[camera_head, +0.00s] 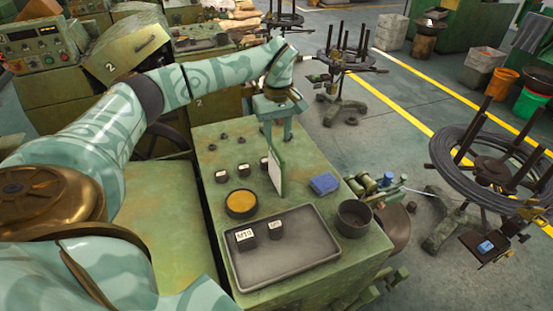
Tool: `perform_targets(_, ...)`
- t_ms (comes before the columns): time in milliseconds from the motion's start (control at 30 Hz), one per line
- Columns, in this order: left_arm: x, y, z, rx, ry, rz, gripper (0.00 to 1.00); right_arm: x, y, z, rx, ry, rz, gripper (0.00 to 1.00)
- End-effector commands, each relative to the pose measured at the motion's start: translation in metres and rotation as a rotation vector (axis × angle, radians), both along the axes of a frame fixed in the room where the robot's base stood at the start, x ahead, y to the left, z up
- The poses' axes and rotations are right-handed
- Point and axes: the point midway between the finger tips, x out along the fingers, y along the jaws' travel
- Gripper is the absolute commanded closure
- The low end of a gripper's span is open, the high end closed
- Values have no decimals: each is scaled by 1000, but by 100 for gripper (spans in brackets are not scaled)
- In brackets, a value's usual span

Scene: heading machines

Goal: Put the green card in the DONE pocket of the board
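A thin upright panel (275,170), green with a pale edge, shows nearly edge-on above the green worktop. I cannot tell whether it is the green card or the board, and no DONE lettering is readable. My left gripper (278,138) points down just behind and above the panel's top. Its two fingers stand apart with worktop visible between them. I see nothing clearly held, and whether a finger touches the panel is unclear. My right gripper is not in view.
On the worktop (215,150) are a grey tray (290,276) with two labelled dark blocks, a yellow-topped round dish (241,204), a blue sponge-like block (324,183), a dark cup (354,218) and several small dark parts. A wire coil stand (490,165) is right.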

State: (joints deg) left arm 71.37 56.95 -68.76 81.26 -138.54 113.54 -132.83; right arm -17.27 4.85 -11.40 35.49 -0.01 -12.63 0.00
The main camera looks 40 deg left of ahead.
Motion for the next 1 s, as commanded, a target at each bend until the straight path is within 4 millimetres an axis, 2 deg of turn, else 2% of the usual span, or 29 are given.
perform_targets(33, 0, 0, -8, -1, 0, 0, 65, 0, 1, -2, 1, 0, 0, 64)
perform_targets(233, 0, 1, -24, -2, 1, 0, 65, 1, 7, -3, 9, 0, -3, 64)
perform_targets(500, 0, 5, -64, 0, 1, 1, 65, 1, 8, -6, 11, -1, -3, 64)
perform_targets(767, 0, 6, -67, 0, -1, 1, 65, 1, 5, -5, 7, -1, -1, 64)
perform_targets(900, 0, 6, -67, 0, -1, 1, 100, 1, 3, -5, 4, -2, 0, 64)
perform_targets(1000, 0, 6, -67, 0, -1, 1, 100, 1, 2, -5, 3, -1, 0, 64)
